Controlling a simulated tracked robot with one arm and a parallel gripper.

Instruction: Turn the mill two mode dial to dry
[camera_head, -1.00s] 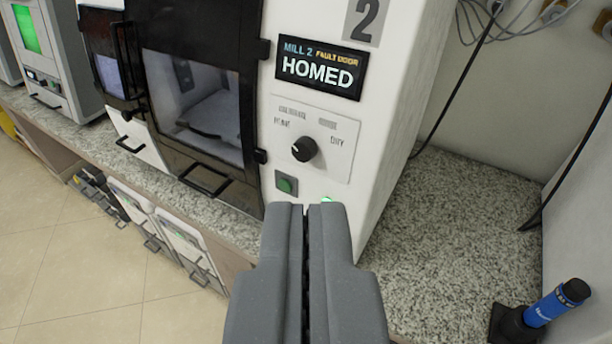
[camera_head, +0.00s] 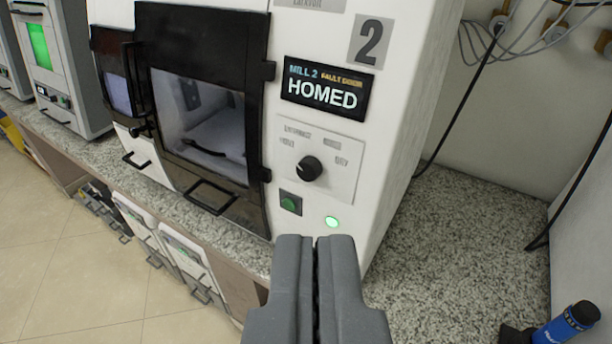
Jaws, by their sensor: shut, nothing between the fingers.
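Mill two (camera_head: 400,120) is a white machine marked with a grey "2". Its black mode dial (camera_head: 309,168) sits on a pale label plate (camera_head: 345,180), with small lettering to its upper left and upper right. The right word looks like DRY. The dial's white pointer mark is at its left side, toward the left lettering. My gripper (camera_head: 315,240) is shut and empty, below the dial and apart from it in the picture.
The display (camera_head: 326,90) reads MILL 2, FAULT DOOR, HOMED. A green button (camera_head: 290,202) and a lit green lamp (camera_head: 332,222) sit below the dial. The black-framed door (camera_head: 205,110) is at left.

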